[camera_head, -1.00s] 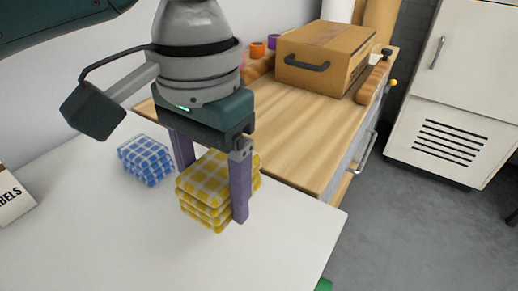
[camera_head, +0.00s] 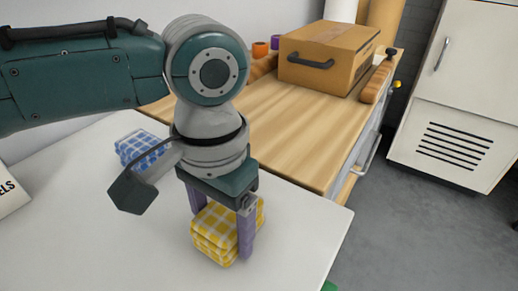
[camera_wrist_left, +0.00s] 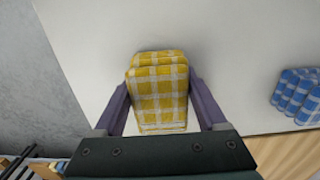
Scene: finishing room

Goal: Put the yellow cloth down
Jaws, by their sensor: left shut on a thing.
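The yellow checked cloth (camera_head: 212,243) is a folded stack low over the white table (camera_head: 100,235), near its right part. My left gripper (camera_head: 225,232) points down and is shut on the cloth, one purple finger on each side. The cloth hides part of the far finger. In the left wrist view the cloth (camera_wrist_left: 160,88) sits between both fingers (camera_wrist_left: 159,98), with the white tabletop (camera_wrist_left: 235,40) behind it. I cannot tell for certain whether its underside touches the table. My right gripper is not in view.
A folded blue checked cloth (camera_head: 140,148) lies on the table behind and left of my gripper. A wooden counter (camera_head: 310,130) with a cardboard box (camera_head: 328,58) adjoins the table. A labelled white item (camera_head: 10,196) is at the left edge. The table's front left is clear.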

